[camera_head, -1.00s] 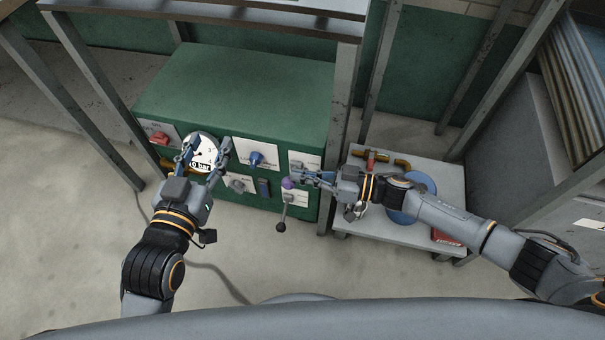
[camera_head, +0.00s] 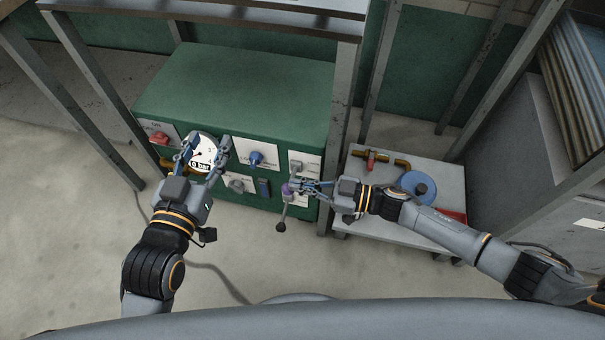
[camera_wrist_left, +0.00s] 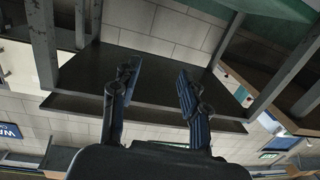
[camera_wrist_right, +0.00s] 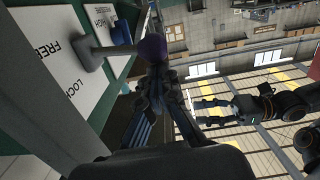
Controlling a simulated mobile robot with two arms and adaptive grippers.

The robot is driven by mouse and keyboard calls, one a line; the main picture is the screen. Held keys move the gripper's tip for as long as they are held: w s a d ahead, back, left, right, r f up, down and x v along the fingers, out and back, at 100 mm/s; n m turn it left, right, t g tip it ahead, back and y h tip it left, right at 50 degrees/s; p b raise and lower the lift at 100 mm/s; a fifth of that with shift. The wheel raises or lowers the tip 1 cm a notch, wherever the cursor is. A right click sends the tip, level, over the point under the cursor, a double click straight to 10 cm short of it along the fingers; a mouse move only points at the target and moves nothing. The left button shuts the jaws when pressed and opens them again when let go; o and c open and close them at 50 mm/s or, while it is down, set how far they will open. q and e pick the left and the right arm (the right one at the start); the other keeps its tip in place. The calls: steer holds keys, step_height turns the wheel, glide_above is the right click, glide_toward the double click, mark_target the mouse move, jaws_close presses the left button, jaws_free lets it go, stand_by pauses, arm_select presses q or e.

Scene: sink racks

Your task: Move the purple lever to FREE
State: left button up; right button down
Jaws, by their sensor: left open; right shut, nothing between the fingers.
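The purple lever (camera_head: 286,189) is on the right part of the green box's front. In the right wrist view its round purple knob (camera_wrist_right: 152,47) is on a grey arm standing out from the panel. Beside its base are an upside-down FREE label (camera_wrist_right: 38,50) and a LOCK label (camera_wrist_right: 73,84). My right gripper (camera_head: 297,189) is shut and empty, with its fingertips close to the knob's right side; contact cannot be told. The fingers partly cover the knob's near side in the right wrist view. My left gripper (camera_head: 207,143) is open and empty in front of the gauge.
The green box (camera_head: 235,95) also carries a gauge (camera_head: 202,158), a red switch (camera_head: 159,138), a blue knob (camera_head: 256,159) and a black-balled lever (camera_head: 281,226) below the purple knob. A table leg (camera_head: 343,110) and a low grey table (camera_head: 405,215) stand right of it.

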arm_select(q)
step_height(320, 180, up, 11)
steer(key=s+d+t+h+b, duration=0.1)
steer(key=s+t+h+b, duration=0.1)
steer(key=t, duration=0.5)
steer(key=shift+s+b, duration=0.25)
steer(key=shift+b, duration=0.05)
arm_select(e)
steer(key=shift+s+a+f+n+t, duration=0.1)
steer(key=shift+s+f+n, duration=0.05)
steer(key=shift+f+n, duration=0.7)
steer(key=shift+s+a+f+n+t, duration=0.1)
steer(key=shift+s+f+n, duration=0.05)
steer(key=shift+f+n, duration=0.65)
steer(key=shift+s+f+n+t, duration=0.1)
steer(key=shift+s+f+n, duration=0.05)
steer(key=shift+f+n, duration=0.7)
steer(key=shift+r, duration=0.1)
